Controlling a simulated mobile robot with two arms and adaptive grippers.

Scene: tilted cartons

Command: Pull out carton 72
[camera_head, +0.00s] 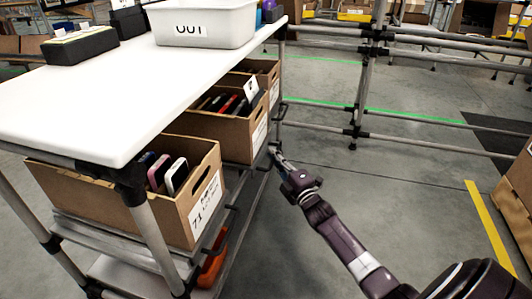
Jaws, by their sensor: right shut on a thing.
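Tilted brown cartons stand on a rack under a white tabletop. The nearest carton (190,205) bears the number 71 and holds several phone-like items. The middle carton (228,132), whose number is too small to read, fits carton 72 by its place beside 71. It holds dark and red flat items and sticks out past the table's edge. My left gripper is not in view.
A third carton (266,73) stands behind the middle one. A white bin (205,28) and black holders (80,44) sit on the white table (110,105). An orange thing (212,262) lies on the lower shelf.

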